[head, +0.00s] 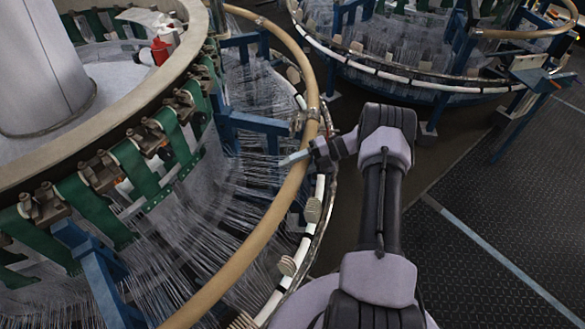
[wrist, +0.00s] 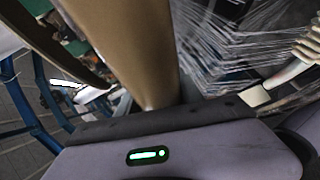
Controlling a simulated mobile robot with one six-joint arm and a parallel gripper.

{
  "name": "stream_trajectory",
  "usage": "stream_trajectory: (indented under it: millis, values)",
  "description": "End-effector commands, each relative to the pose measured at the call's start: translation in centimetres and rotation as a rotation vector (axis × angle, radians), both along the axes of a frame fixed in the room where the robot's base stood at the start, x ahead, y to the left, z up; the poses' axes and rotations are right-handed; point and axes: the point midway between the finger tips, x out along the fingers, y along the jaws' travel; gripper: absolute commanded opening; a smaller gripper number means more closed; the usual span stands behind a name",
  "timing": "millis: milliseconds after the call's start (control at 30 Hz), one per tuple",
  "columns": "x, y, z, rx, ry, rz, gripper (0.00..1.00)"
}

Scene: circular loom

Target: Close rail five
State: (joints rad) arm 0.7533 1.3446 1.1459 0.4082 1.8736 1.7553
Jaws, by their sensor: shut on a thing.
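A tan curved rail (head: 240,251) runs around the near circular loom in the head view. A metal bracket (head: 304,118) sits on the rail just above my gripper. No number shows, so I cannot tell which section is rail five. My gripper (head: 297,157) reaches in from the right and is shut on the tan rail below the bracket. Its fingers are partly hidden at the contact. In the wrist view the rail (wrist: 128,45) rises wide and close from the gripper's dark edge, and the fingertips are out of sight.
Fine pale threads (head: 185,235) and blue posts (head: 250,123) lie inside the rail. A white outer ring (head: 318,190) with ribbed pale pieces runs close beside it. A second loom (head: 400,70) stands behind. Dark open floor (head: 500,190) lies to the right.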

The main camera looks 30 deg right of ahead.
Motion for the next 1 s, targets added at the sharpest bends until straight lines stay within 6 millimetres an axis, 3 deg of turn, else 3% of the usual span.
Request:
stream_trajectory:
  millis: [33, 133, 567, 667, 1000]
  values:
    - [-0.7, 0.3, -1.3, -0.007, 0.017, 0.013, 0.46]
    - [-0.6, 0.3, -1.2, -0.005, 0.016, 0.012, 0.65]
    - [-0.5, -0.1, -0.6, -0.005, 0.009, 0.008, 0.65]
    - [-0.8, -1.3, -0.1, -0.005, 0.008, 0.007, 0.65]
    - [-3.0, -8.4, 2.5, -0.008, 0.008, 0.006, 0.65]
